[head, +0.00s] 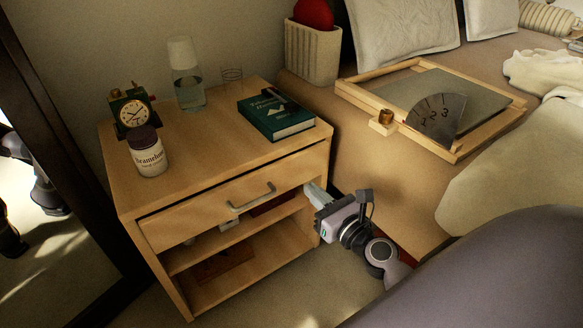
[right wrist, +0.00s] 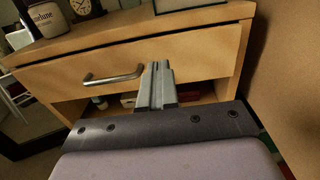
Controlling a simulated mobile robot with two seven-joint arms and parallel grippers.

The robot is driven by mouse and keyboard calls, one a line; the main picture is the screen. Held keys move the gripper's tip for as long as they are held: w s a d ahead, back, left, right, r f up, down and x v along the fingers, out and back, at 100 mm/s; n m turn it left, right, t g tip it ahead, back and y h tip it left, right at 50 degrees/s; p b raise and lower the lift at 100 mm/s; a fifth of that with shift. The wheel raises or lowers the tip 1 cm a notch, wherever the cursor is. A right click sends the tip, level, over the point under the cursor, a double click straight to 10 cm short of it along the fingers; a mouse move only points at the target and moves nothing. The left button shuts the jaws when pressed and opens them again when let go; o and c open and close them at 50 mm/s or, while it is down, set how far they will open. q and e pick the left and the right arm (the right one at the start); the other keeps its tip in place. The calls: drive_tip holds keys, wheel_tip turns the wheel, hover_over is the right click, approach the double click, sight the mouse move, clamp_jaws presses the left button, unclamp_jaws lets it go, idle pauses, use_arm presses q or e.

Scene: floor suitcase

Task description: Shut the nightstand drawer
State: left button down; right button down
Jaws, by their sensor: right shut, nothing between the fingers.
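The wooden nightstand (head: 112,187) stands against the wall between a dark frame and the bed. Its drawer (head: 190,215) has a grey bar handle (head: 252,197), and a dark gap shows along the drawer's top edge, so it looks slightly open. In the right wrist view the drawer front (right wrist: 205,62) and handle (right wrist: 113,77) show ahead. My right gripper (head: 312,190) is shut and empty at the drawer's right end, right of the handle. Its closed fingers (right wrist: 158,72) point at the drawer front; I cannot tell whether they touch it. My left gripper is not in view.
On the nightstand top are a clock (head: 132,113), a labelled jar (head: 147,150), a glass carafe (head: 187,75) and a green book (head: 276,115). Open shelves below hold a few items. The bed (head: 400,190) with a wooden tray (head: 458,153) lies close on the right.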

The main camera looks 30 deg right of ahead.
sight(284, 163)
drive_tip(key=w, duration=0.8)
drive_tip(key=shift+w+a, duration=0.2)
drive_tip(key=shift+w, duration=0.3)
drive_tip(key=shift+w, duration=0.1)
drive_tip(key=shift+w, duration=0.8)
drive_tip(key=shift+w+r, duration=0.1)
drive_tip(key=shift+w, duration=0.15)
drive_tip(key=shift+r, duration=0.15)
drive_tip(key=shift+d, duration=0.1)
